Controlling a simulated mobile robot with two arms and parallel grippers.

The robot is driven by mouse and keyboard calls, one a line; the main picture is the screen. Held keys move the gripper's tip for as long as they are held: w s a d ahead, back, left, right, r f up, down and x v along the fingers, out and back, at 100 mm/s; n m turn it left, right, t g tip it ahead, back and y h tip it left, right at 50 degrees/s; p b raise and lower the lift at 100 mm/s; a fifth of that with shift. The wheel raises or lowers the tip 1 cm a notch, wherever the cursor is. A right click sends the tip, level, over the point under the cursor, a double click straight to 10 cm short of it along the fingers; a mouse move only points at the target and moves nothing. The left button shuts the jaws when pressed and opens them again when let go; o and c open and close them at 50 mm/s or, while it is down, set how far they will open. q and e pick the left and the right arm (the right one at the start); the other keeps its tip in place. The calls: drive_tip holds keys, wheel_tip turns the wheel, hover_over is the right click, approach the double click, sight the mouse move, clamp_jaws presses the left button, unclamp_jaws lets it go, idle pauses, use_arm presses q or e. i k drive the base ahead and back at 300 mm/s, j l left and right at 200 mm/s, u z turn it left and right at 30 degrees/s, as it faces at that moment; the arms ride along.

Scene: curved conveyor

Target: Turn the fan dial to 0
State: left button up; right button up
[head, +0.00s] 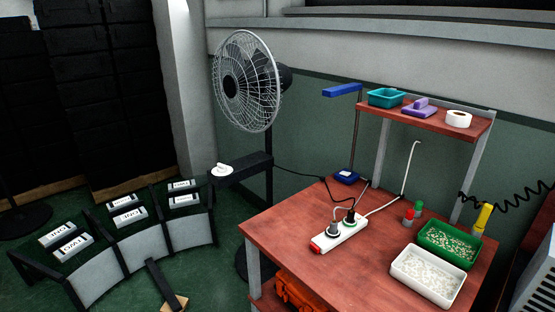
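The fan (246,82) stands behind the table on a dark pole, with a round wire cage facing left. A black control box (245,166) is fixed to the pole below the cage. The white dial (222,170) sits at the left end of this box. Its markings and setting are too small to read. A dark cord runs from the fan to the white power strip (340,236) on the table, which holds two plugs. Neither of my grippers shows in the head view.
A red-brown table (285,232) holds a green bin (450,245), a white bin (428,275) and small bottles. A shelf (400,108) above it carries a teal tray (387,97) and a tape roll (458,118). A curved conveyor (140,248) with labelled boxes lies left.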

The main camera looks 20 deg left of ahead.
sight(221, 168)
drive_tip(key=i+j+z, duration=0.15)
drive_tip(key=j+z, duration=0.3)
drive_tip(key=j, duration=0.25)
drive_tip(key=j+z, duration=0.4)
drive_tip(key=j, duration=0.35)
drive_tip(key=j+z, duration=0.45)
drive_tip(key=j, duration=0.35)
